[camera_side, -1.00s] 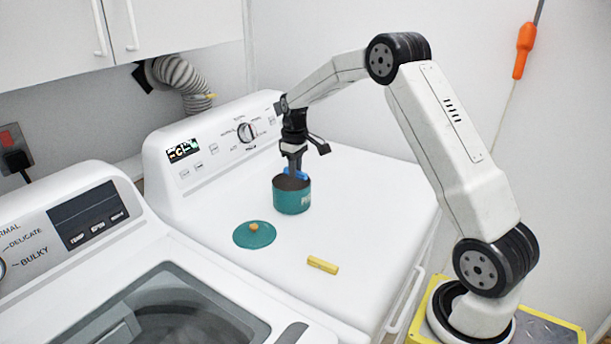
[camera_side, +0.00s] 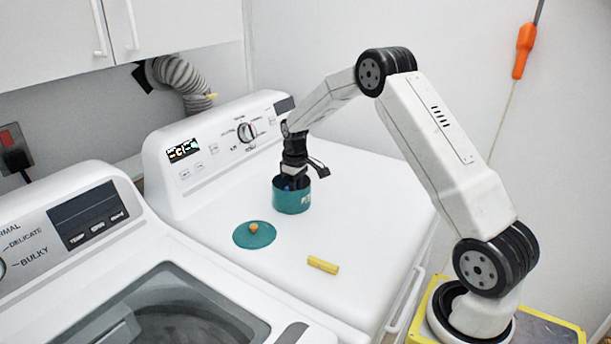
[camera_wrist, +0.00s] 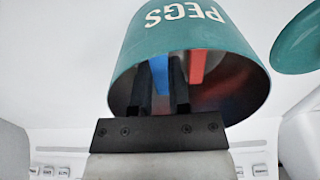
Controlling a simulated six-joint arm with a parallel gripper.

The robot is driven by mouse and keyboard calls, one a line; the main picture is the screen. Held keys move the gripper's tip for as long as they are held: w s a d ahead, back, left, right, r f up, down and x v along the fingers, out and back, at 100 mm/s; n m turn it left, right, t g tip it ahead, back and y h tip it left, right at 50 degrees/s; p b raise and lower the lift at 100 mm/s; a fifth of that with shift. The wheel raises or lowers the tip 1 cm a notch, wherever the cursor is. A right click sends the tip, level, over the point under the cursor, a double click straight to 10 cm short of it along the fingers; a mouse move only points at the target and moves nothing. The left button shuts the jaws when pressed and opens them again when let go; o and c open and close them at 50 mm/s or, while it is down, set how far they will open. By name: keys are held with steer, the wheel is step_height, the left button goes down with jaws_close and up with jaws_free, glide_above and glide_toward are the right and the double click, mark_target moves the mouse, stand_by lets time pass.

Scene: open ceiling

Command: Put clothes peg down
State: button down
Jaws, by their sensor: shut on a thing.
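A teal tin marked PEGS (camera_side: 292,199) stands upright on the white dryer top, and it fills the upper middle of the wrist view (camera_wrist: 237,60). My gripper (camera_side: 290,184) reaches down into the tin from above. In the wrist view its two dark fingers (camera_wrist: 161,85) are inside the tin, shut on a blue peg (camera_wrist: 160,73). A red peg (camera_wrist: 197,66) is also inside the tin, just beside the fingers. The fingertips and the tin's floor are partly hidden. A yellow peg (camera_side: 323,265) lies on the dryer top in front of the tin.
The teal lid with an orange knob (camera_side: 255,235) lies flat on the dryer top, left of the tin. The dryer's control panel (camera_side: 220,140) rises behind. A washer (camera_side: 70,290) stands at left. The dryer top right of the tin is clear.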

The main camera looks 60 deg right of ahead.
steer(key=shift+f, duration=0.6)
steer(key=c, duration=0.9)
jaws_free()
step_height(320, 180, up, 13)
steer(key=shift+r, duration=0.15)
stand_by(0.5)
steer(key=s+a+f+t, duration=0.1)
steer(key=s+a+f, duration=0.1)
steer(key=s+a, duration=0.5)
steer(key=s+a+f, duration=0.3)
steer(key=s+a, duration=0.3)
steer(key=a, duration=0.1)
steer(key=s+a+f+t, duration=0.1)
steer(key=s+a+f, duration=0.1)
steer(key=s+a, duration=0.5)
steer(key=shift+s+a+f+t, duration=0.25)
steer(key=shift+s+f+t, duration=0.05)
steer(key=shift+s+f, duration=0.05)
